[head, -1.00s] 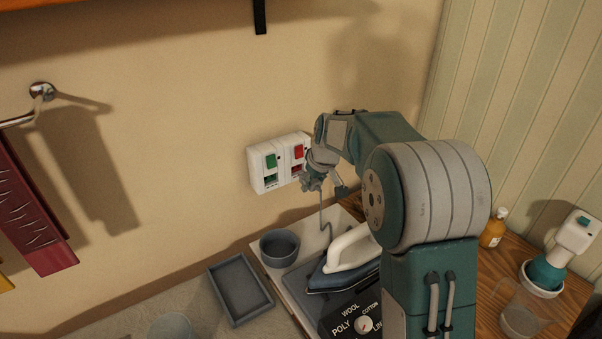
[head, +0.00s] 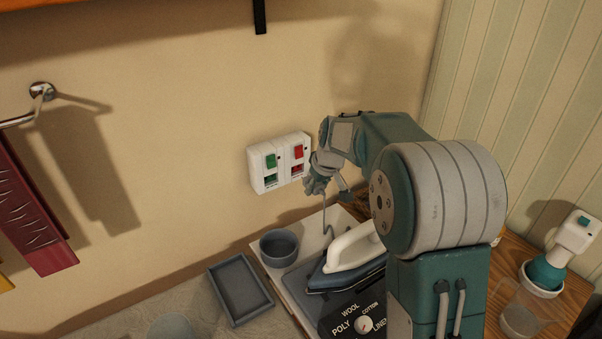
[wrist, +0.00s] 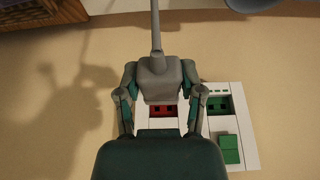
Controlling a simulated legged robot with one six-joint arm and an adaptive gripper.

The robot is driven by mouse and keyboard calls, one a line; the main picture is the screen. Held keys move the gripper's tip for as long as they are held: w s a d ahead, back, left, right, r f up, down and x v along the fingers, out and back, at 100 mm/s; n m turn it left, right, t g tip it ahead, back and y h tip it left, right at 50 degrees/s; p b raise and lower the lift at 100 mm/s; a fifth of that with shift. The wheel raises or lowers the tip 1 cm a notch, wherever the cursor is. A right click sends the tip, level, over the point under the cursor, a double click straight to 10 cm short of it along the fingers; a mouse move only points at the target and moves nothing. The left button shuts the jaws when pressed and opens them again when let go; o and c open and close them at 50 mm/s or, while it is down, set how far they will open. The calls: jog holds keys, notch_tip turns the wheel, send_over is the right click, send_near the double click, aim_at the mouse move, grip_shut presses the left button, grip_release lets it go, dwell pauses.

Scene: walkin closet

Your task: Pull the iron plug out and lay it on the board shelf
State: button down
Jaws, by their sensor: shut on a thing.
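My gripper (head: 317,184) is shut on the grey iron plug (wrist: 158,78), with a finger on each side of it in the wrist view. In the head view the gripper and plug are just right of the wall outlet (head: 262,180), slightly apart from it. The red socket (wrist: 163,109) shows its dark holes, and the plug appears out of it. The cord (head: 327,222) hangs from the plug toward the iron (head: 345,265). The iron rests over a pale board (head: 313,238), possibly the board shelf; my arm hides its right part.
A grey tray (head: 240,290) lies left. A clear jug (head: 520,318) and a teal-and-white bottle (head: 560,250) stand right. A towel rail (head: 40,92) is on the left wall.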

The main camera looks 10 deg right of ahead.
jog(key=m, duration=0.1)
jog(key=m+h, duration=0.1)
jog(key=m, duration=0.1)
jog(key=m+g, duration=0.1)
jog(key=m, duration=0.1)
jog(key=shift+w+d+h, duration=0.25)
jog(key=shift+d+h, duration=0.05)
jog(key=shift+h, duration=0.1)
jog(key=m, duration=0.1)
jog(key=m+g, duration=0.1)
jog(key=m, duration=0.2)
jog(key=shift+w+d, duration=0.2)
jog(key=shift+d, duration=0.1)
jog(key=w+d+m+t+y, duration=0.2)
jog(key=d+m+t+y, duration=0.15)
jog(key=m, duration=2.35)
jog(key=shift+t+h, duration=0.35)
jog(key=shift+d+f, duration=0.15)
jog(key=shift+f, duration=1.85)
jog(key=shift+d+f, duration=0.1)
jog(key=shift+f, duration=1.9)
jog(key=shift+f, duration=1.75)
